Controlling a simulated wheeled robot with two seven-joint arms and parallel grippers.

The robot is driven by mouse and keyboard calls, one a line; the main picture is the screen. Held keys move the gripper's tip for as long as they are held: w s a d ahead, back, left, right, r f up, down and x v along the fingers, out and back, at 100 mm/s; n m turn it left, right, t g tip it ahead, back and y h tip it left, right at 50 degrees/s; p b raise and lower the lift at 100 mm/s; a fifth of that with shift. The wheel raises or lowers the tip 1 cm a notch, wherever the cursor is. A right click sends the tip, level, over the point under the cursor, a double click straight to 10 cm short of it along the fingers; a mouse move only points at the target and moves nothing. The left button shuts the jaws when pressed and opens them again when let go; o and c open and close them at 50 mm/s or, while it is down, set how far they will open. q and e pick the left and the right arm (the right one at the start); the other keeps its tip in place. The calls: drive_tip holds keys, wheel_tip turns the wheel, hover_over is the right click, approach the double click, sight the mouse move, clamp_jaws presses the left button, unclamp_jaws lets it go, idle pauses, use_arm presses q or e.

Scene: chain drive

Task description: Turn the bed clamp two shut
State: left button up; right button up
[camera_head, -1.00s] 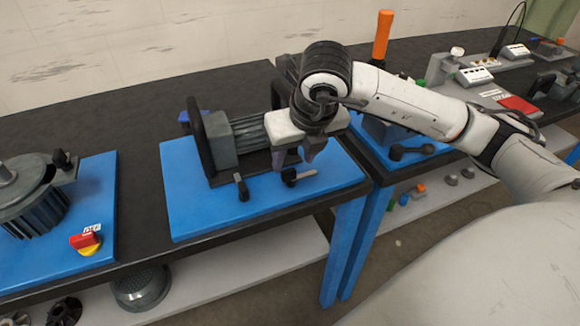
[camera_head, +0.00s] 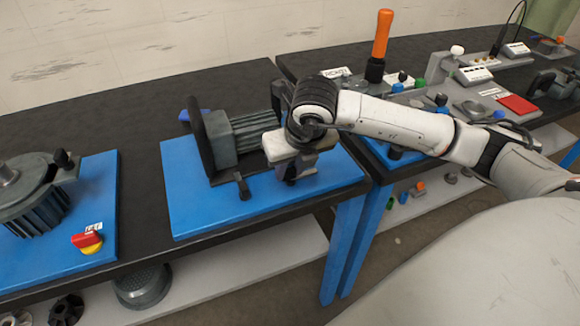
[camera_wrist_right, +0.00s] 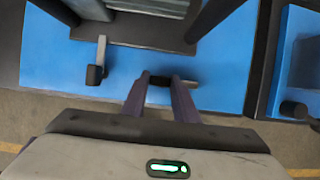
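The blue-based machine (camera_head: 262,205) stands on the black table with a finned grey motor (camera_head: 240,138) on it. Two small clamps sit at its front edge. The left clamp (camera_head: 242,187) has its lever standing out from its dark block; it also shows in the wrist view (camera_wrist_right: 98,65). The right clamp (camera_wrist_right: 160,80) lies at my right gripper's fingertips, its lever running sideways to the right. I cannot tell which is number two. My right gripper (camera_wrist_right: 161,88) points down with its fingers apart and the clamp between or just beyond the tips; contact is unclear. My left gripper is not in view.
Another machine with a red and yellow switch (camera_head: 88,241) stands on a blue base at the left. A second table at the right holds an orange-handled tool (camera_head: 381,40) and a red pad (camera_head: 518,104). Lower shelves (camera_head: 240,275) hold loose parts.

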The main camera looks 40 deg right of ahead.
drive_tip(key=shift+d+f+n+b, duration=0.15)
drive_tip(key=shift+n+b, duration=0.45)
drive_tip(key=shift+b, duration=0.4)
drive_tip(key=n+y+b, duration=0.1)
drive_tip(key=n+b, duration=0.2)
drive_tip(key=shift+s+y+b, duration=0.1)
drive_tip(key=shift+y+b, duration=0.2)
drive_tip(key=shift+y, duration=0.1)
drive_tip(key=shift+d+n+y+b, duration=0.1)
drive_tip(key=shift+n+y+b, duration=0.2)
drive_tip(key=shift+n+b, duration=0.55)
drive_tip(key=shift+d+n+y, duration=0.1)
drive_tip(key=shift+n+y, duration=0.2)
drive_tip(key=shift+n, duration=0.75)
drive_tip(key=n+y+b, duration=0.1)
drive_tip(key=n, duration=0.1)
drive_tip(key=shift+d+n+g, duration=0.1)
drive_tip(key=shift+n+g, duration=0.3)
drive_tip(key=n, duration=0.2)
drive_tip(key=n+g+y, duration=0.1)
drive_tip(key=shift+d+r, duration=0.1)
drive_tip(key=shift+r, duration=0.15)
drive_tip(key=shift+d+n+g, duration=0.1)
drive_tip(key=shift+n+g, duration=0.5)
drive_tip(key=shift+n, duration=1.3)
drive_tip(key=o, duration=1.1)
drive_tip(key=shift+c, duration=0.2)
